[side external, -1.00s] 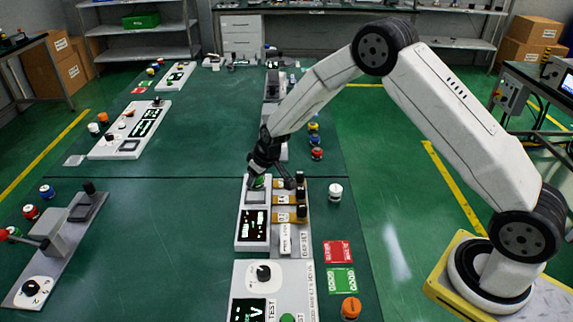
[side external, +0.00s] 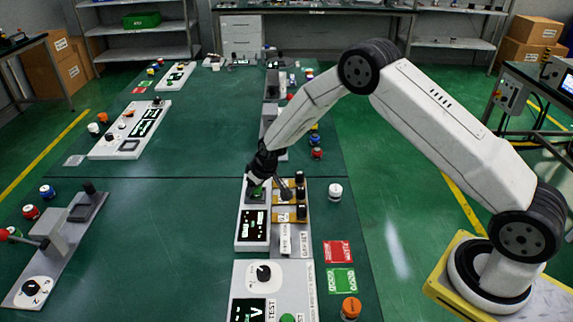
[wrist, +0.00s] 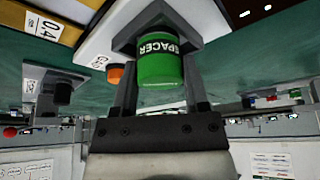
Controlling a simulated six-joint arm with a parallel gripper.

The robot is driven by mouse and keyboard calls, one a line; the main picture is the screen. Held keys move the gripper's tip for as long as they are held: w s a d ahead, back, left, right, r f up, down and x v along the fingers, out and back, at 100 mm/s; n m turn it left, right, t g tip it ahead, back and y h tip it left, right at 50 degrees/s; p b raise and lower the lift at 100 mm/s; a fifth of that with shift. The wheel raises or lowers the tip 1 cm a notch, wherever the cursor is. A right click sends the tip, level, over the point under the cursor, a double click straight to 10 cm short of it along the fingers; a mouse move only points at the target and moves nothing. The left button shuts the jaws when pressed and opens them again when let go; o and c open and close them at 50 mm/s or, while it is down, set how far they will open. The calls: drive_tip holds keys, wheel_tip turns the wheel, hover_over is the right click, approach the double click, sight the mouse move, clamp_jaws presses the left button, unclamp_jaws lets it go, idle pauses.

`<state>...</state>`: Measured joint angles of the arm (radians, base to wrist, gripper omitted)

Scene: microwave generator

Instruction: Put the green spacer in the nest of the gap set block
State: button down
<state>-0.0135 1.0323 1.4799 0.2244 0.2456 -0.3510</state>
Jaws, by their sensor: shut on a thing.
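The green spacer (wrist: 160,66), a short cylinder with white SPACER lettering, is between the fingers of my gripper (wrist: 158,48) in the wrist view. My gripper is shut on it. In the side view my gripper (side external: 258,182) is low over the far end of the gap set block (side external: 252,246), a white unit with a dark display.
Yellow gauge pieces with black knobs (side external: 300,195) stand close to the right of the block. A white-topped knob (side external: 335,190) stands further right. A test panel (side external: 263,273) lies nearer the camera.

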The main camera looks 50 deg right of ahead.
drive_tip(key=shift+f, duration=0.1)
drive_tip(key=shift+c, duration=0.5)
unclamp_jaws()
drive_tip(key=v, duration=1.2)
idle(0.6)
drive_tip(key=s+r+m+g, duration=0.1)
drive_tip(key=s+r, duration=0.1)
drive_tip(key=s, duration=1)
drive_tip(key=s+d+r, duration=0.1)
drive_tip(key=s+r, duration=0.2)
drive_tip(key=s, duration=1)
drive_tip(key=shift+s+m+g+h, duration=0.15)
drive_tip(key=shift+m+g+h, duration=0.15)
drive_tip(key=shift+m+g, duration=0.1)
